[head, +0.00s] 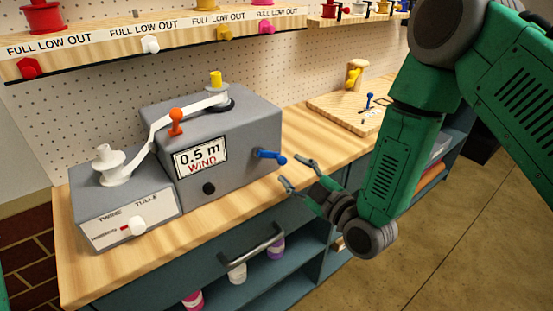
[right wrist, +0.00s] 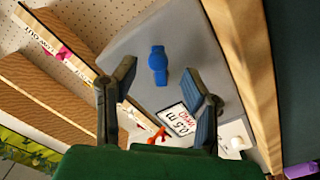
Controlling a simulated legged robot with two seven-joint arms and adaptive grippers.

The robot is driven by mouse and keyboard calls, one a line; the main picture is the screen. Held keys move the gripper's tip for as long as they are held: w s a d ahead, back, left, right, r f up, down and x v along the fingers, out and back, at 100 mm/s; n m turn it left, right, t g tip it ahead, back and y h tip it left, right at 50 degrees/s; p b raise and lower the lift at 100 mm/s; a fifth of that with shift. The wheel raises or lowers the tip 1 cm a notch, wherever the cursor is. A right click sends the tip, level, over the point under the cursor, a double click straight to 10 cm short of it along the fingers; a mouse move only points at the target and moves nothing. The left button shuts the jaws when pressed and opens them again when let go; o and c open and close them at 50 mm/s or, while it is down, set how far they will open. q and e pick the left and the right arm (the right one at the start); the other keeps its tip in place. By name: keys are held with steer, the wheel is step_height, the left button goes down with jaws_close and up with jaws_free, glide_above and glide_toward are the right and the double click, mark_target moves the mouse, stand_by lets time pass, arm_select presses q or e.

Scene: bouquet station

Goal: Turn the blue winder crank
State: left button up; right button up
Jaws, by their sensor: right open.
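The blue winder crank (head: 270,156) sticks out from the right part of the front of the grey winder (head: 232,130), whose label reads "0.5 m WIND". In the right wrist view the crank (right wrist: 158,65) shows as a blue knob against the grey housing, ahead of the fingers and between them in the picture. My right gripper (head: 298,174) is open and empty, just to the right of the crank and apart from it. Its two dark fingers (right wrist: 160,82) show in the right wrist view. My left gripper is not in view.
A grey box with a white spool (head: 108,160) and a TWINE/TULLE switch (head: 132,226) joins the winder's left side. Below the counter are a drawer handle (head: 250,246) and shelves. A wooden board (head: 340,112) with a small blue lever stands behind right. Spool shelves hang above.

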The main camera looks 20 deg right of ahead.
mark_target(286, 164)
steer(key=w, duration=0.1)
steer(key=w+d, duration=0.1)
steer(key=w, duration=0.1)
steer(key=shift+w+d+f, duration=0.2)
steer(key=shift+w+d, duration=0.05)
steer(key=shift+d, duration=0.1)
steer(key=a, duration=0.5)
steer(key=shift+w+r, duration=0.3)
steer(key=shift+w, duration=0.05)
steer(key=shift+a, duration=0.2)
steer(key=shift+d, duration=0.35)
steer(key=c, duration=0.7)
steer(key=shift+d+f, duration=0.2)
steer(key=shift+d, duration=0.9)
jaws_close()
steer(key=shift+d+f, duration=0.1)
steer(key=shift+d, duration=0.2)
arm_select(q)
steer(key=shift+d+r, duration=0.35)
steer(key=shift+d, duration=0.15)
arm_select(e)
steer(key=shift+a, duration=0.5)
